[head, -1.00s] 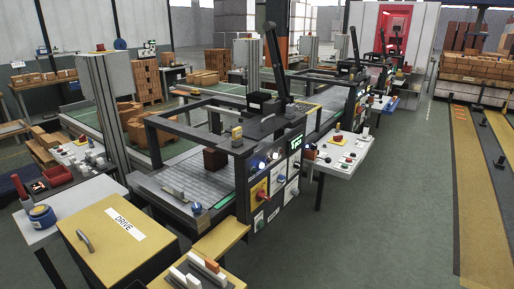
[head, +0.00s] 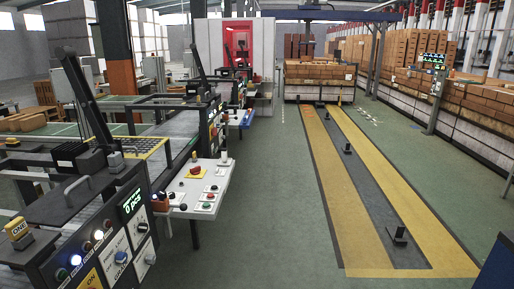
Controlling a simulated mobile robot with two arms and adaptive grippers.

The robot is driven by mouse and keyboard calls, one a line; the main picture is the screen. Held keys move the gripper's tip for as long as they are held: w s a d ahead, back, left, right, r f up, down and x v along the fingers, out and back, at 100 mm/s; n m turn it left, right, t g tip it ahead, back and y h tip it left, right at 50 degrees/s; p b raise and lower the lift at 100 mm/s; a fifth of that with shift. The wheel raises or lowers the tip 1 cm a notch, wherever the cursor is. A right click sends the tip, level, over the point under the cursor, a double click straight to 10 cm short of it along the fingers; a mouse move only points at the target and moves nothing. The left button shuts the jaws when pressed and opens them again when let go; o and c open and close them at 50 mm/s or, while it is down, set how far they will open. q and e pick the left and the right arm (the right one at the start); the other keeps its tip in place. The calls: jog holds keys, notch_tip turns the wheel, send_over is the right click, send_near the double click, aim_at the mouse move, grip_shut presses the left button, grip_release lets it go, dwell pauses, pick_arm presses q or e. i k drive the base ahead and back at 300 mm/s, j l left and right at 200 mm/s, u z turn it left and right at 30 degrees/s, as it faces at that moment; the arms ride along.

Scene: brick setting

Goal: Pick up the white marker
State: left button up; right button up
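I cannot make out a white marker in the head view. A white side table (head: 212,184) stands beside the machine at centre left, with a red button (head: 196,170), several small buttons and a small upright pale item (head: 224,156) whose kind I cannot tell. Neither of my grippers is in view.
A machine with a control panel (head: 112,241) and a "0 pcs" display (head: 132,203) fills the lower left. Open green floor (head: 270,215) lies right of it. Yellow strips (head: 385,188) flank a dark track with small black stops. Brick stacks (head: 320,72) stand behind.

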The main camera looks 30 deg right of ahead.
aim_at(224, 150)
jog(key=i+l+z, duration=0.3)
jog(key=i, duration=0.25)
jog(key=i+l+z, duration=0.25)
jog(key=i, duration=0.3)
jog(key=u, duration=0.45)
jog(key=i+j, duration=0.05)
jog(key=i, duration=0.05)
